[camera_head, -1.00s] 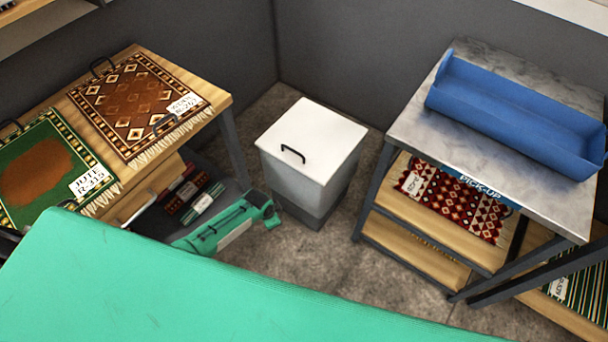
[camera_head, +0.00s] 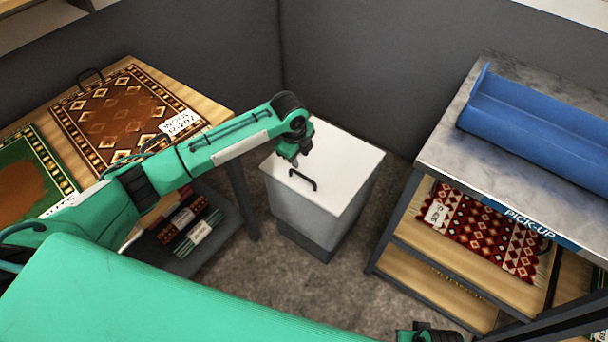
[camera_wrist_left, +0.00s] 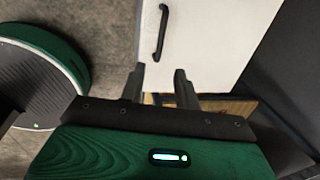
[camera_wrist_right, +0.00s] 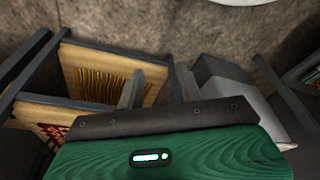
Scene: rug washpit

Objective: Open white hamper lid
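The white hamper (camera_head: 315,218) stands on the floor between the two benches, with a dark base. Its flat white lid (camera_head: 345,165) is shut. A black bar handle (camera_head: 302,180) is on the lid near its front left edge. My left gripper (camera_head: 294,162) is over the lid, just behind the handle in the head view. In the left wrist view the left fingers (camera_wrist_left: 160,76) are apart and empty, with the handle (camera_wrist_left: 161,32) ahead of them, not between them. My right gripper (camera_wrist_right: 160,84) has its fingers apart and empty, low at the head view's bottom edge.
A wooden bench (camera_head: 222,106) with patterned rugs stands left. A grey-topped bench (camera_head: 450,140) with a blue tray (camera_head: 540,125) stands right, with a red rug (camera_head: 480,230) on its shelf. Grey walls close in behind the hamper. The floor before it is clear.

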